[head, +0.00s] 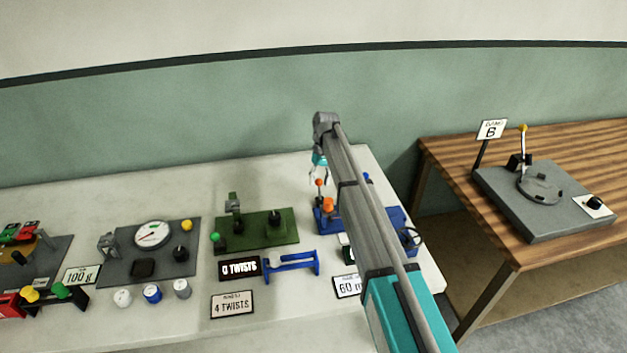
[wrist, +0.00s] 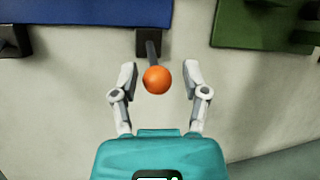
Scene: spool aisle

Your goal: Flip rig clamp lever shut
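My gripper (head: 319,177) is over the back left of the blue rig (head: 327,228), pointing down. In the wrist view my gripper (wrist: 159,76) is open, with an orange ball knob (wrist: 157,80) between its fingers and a gap on both sides. The knob sits on a dark lever (wrist: 151,47) by the edge of the blue plate (wrist: 100,10). In the head view a small orange-red knob (head: 319,182) shows just below the fingers, and a larger orange knob (head: 328,205) stands nearer. My arm hides part of the rig.
A green plate (head: 285,235) with a black knob is left of the rig. A blue stand (head: 291,262) and sign cards lie in front. A grey gauge panel (head: 125,265) is further left. On the right, a wooden table (head: 445,165) bears a grey plate (head: 540,220) with a yellow-tipped lever.

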